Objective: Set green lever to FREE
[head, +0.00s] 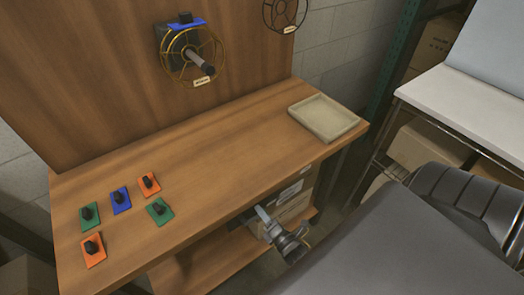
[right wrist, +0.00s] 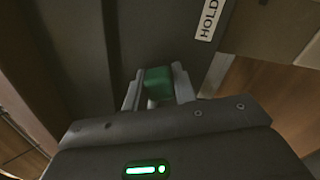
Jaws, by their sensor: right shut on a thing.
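The green lever (right wrist: 158,80) shows in the right wrist view as a green block between the two fingers of my right gripper (right wrist: 158,88). The gripper is shut on it, in front of a dark panel (right wrist: 90,40). A white label reading HOLD (right wrist: 209,20) is up and right of the lever. No FREE label is readable. In the head view my right gripper (head: 263,213) is at the front of the workbench, below the top's edge; the lever cannot be made out there. My left gripper is not in view.
The wooden workbench (head: 215,150) carries orange, blue and green plates with black knobs at the left and a beige tray (head: 325,117) at the right. A wheel with a handle (head: 192,57) is on the back panel. A white shelf (head: 465,105) stands at the right.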

